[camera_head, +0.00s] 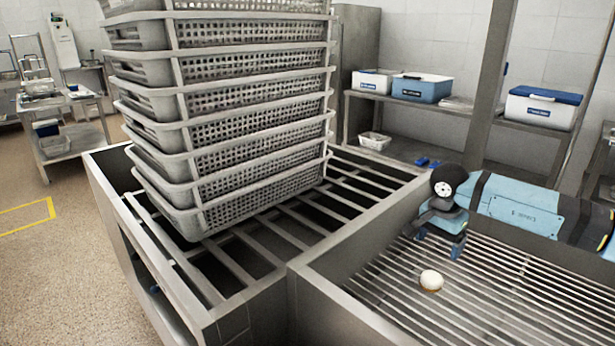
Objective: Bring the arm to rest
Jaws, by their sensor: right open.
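My right arm (525,203) comes in from the right edge, light blue with dark joints. Its gripper (440,246) points down over the slatted metal rack on the right, with its blue fingers apart and nothing seen between them. A small white rounded object (431,280) with a brownish lower edge lies on the slats, just in front of and below the gripper, apart from it. My left gripper is not in view.
A tall stack of grey perforated baskets (250,137) stands on the barred metal frame (260,262) at left, beside the slatted rack (480,300). A metal wall divides them. Behind, a shelf (450,112) carries blue and white boxes. Floor at far left is open.

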